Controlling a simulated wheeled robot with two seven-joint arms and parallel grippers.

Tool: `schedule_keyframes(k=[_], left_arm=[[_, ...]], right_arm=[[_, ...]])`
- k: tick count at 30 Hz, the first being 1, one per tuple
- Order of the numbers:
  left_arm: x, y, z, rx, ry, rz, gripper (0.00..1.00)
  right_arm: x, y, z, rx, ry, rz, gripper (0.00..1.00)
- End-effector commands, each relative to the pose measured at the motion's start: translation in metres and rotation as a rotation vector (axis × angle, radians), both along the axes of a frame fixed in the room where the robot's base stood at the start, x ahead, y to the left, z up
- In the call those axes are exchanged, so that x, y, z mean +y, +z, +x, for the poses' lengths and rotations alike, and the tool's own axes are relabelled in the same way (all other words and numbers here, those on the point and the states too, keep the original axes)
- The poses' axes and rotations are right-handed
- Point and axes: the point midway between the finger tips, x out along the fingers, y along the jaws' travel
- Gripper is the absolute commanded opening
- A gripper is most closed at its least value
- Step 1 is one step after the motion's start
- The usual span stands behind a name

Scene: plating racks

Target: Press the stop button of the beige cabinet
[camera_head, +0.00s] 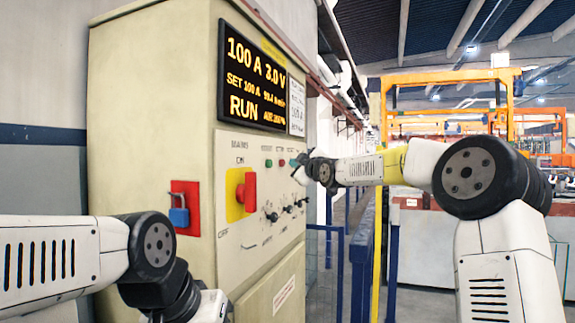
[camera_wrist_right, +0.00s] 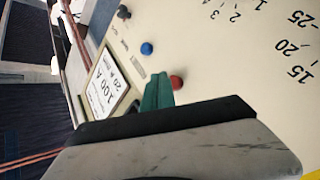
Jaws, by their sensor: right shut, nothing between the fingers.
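The beige cabinet (camera_head: 155,110) stands left of centre in the head view, its control face turned to the right. A red button (camera_wrist_right: 177,82) shows in the right wrist view; I cannot read a stop label on it. My right gripper (camera_head: 299,169) is at the far side of the control face. In the wrist view its green fingertips (camera_wrist_right: 157,92) are together and empty, close beside the red button in the picture. Whether they touch it or the panel, I cannot tell. My left arm is at the lower left, and its fingers are not visible.
The display (camera_head: 255,78) reads RUN. A red rotary switch on a yellow plate (camera_head: 239,205), several black knobs (camera_head: 287,208) and a blue padlock (camera_head: 179,216) are on the cabinet. A blue button (camera_wrist_right: 147,48) is near the red one. Blue railings (camera_head: 361,250) stand to the right.

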Motion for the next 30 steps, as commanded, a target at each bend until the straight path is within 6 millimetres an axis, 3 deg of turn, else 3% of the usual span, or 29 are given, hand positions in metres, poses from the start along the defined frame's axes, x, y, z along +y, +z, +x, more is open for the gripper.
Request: schedule_keyframes(k=[30], left_arm=[[0.0000,0.0000,0.0000,0.000,0.000,0.000,0.00]], right_arm=[[0.0079,0.0001,0.0026,0.000,0.000,0.000,0.00]])
